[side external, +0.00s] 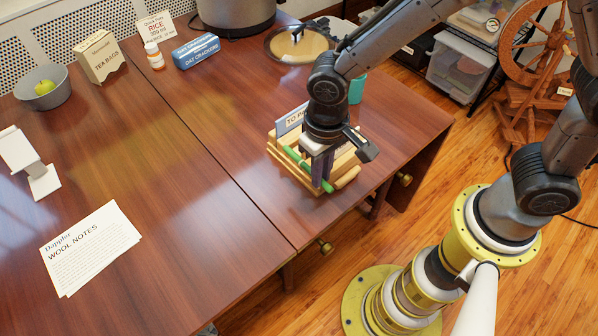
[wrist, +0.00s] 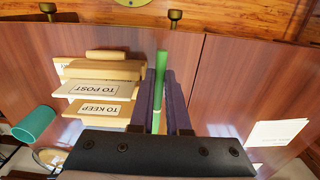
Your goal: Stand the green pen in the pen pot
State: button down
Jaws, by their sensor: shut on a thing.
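The green pen (side external: 293,156) lies slanted along the wooden letter rack in the side view. My gripper (side external: 322,176) points down over the rack and is shut on the pen. In the wrist view the pen (wrist: 161,66) runs between my two dark fingers (wrist: 160,92). A teal pot (side external: 357,88), which looks like the pen pot, stands behind the rack, partly hidden by my arm. It also shows in the wrist view (wrist: 35,124) at the left. Its inside cannot be seen clearly. Whether the pen still touches the rack is unclear.
The wooden letter rack (wrist: 108,70) has "TO POST" and "TO KEEP" labels. A round pan-like thing (side external: 300,44) and a large grey pot (side external: 235,14) stand at the back. Paper notes (side external: 90,248) lie at the left. The table (side external: 220,190) is bare left of the rack.

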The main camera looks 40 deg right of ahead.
jog(key=shift+s+d+r, duration=0.2)
jog(key=shift+s+d, duration=0.1)
jog(key=shift+s, duration=0.1)
jog(key=s+a+r+m+g+y, duration=0.2)
jog(key=s+a+m+g, duration=0.1)
jog(key=s+m+g, duration=0.15)
jog(key=w+r+m+y, duration=0.6)
jog(key=w+m+y, duration=0.1)
jog(key=w+m, duration=0.25)
jog(key=w+d+r+m+t+y, duration=0.1)
jog(key=w+d+r+m+t, duration=0.2)
jog(key=w+d, duration=0.35)
jog(key=w+d+r+m+t+y, duration=0.1)
jog(key=w+d+m+t+y, duration=0.15)
jog(key=w+d+t, duration=0.4)
jog(key=w+d+r+m+t+y, duration=0.1)
jog(key=w+d+r+m, duration=0.25)
jog(key=d, duration=0.55)
jog(key=d+f+m+t, duration=0.35)
jog(key=d+t, duration=0.35)
jog(key=d, duration=0.9)
jog(key=shift+h, duration=0.35)
jog(key=shift+s+d+f, duration=0.1)
jog(key=shift+s+f, duration=0.1)
jog(key=shift+f, duration=2.95)
jog(key=shift+s+f, duration=0.2)
jog(key=shift+f, duration=2.95)
